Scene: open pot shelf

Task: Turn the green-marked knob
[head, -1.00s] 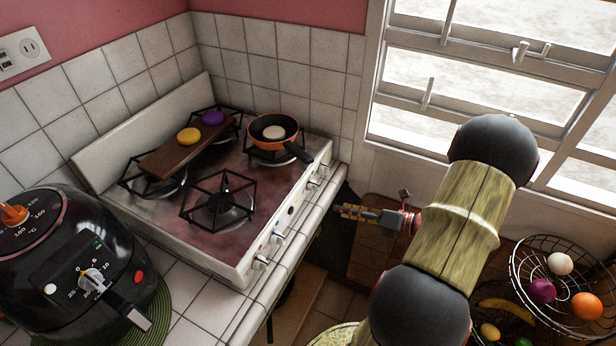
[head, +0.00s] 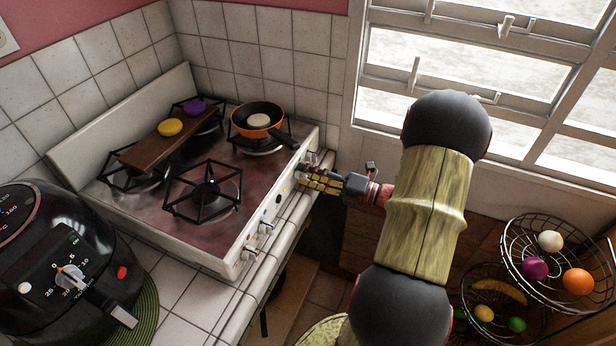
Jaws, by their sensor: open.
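The white stove (head: 190,244) has a front panel with several pale knobs. Two near knobs (head: 265,228) stand toward the panel's near end, with small colored marks by them. At the far end, a knob (head: 311,157) shows just beyond my gripper (head: 309,179). My gripper is at the far part of the front panel, its fingers pointing left at the panel, close to the far knobs. The jaws are open with nothing seen between them. The fingers partly cover that part of the panel. I cannot make out a green mark; it may be hidden or too small.
An orange pan (head: 258,117) and a brown board (head: 148,156) with yellow and purple items sit on the burners. A black air fryer (head: 50,265) stands at lower left. Wire fruit baskets (head: 548,292) are at lower right. A tiled counter edge (head: 272,262) runs below the panel.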

